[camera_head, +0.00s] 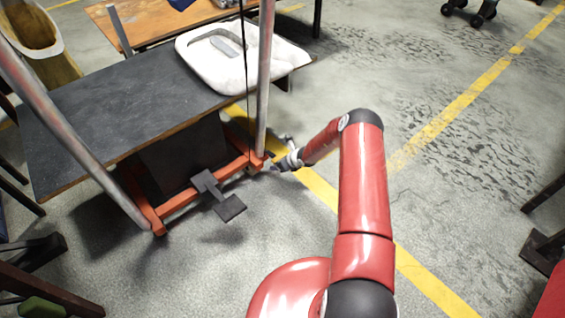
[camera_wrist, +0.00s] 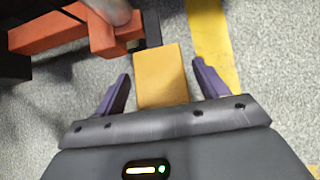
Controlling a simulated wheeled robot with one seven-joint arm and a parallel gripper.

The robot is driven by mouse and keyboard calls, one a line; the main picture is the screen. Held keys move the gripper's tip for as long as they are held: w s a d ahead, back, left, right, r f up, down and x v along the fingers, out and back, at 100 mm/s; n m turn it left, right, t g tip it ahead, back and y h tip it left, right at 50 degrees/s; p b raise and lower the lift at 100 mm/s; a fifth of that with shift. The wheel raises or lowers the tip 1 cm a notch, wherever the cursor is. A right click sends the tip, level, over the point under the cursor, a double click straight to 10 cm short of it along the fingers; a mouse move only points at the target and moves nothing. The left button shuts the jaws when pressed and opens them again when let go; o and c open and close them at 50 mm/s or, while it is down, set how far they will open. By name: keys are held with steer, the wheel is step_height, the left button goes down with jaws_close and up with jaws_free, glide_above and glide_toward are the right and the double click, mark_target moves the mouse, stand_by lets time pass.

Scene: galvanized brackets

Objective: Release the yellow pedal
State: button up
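The yellow pedal (camera_wrist: 162,85) is a flat block in the middle of the wrist view, joined at its far end to a dark bar beside an orange frame. My gripper (camera_wrist: 162,68) is open, with one purple finger on each side of the pedal. A gap shows between each finger and the pedal's sides. In the head view my gripper (camera_head: 287,161) is at the frame's right corner, and the yellow pedal cannot be made out there.
The orange frame (camera_head: 180,202) with grey posts (camera_head: 264,75) stands left of my arm. A black pedal (camera_head: 230,207) juts from its front. A dark-topped table (camera_head: 120,105) with a white basin (camera_head: 210,65) lies behind. Floor to the right (camera_head: 450,200) is clear.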

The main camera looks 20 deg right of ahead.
steer(key=v, duration=0.7)
steer(key=shift+s+r, duration=0.2)
steer(key=shift+r, duration=0.1)
steer(key=shift+d, duration=0.1)
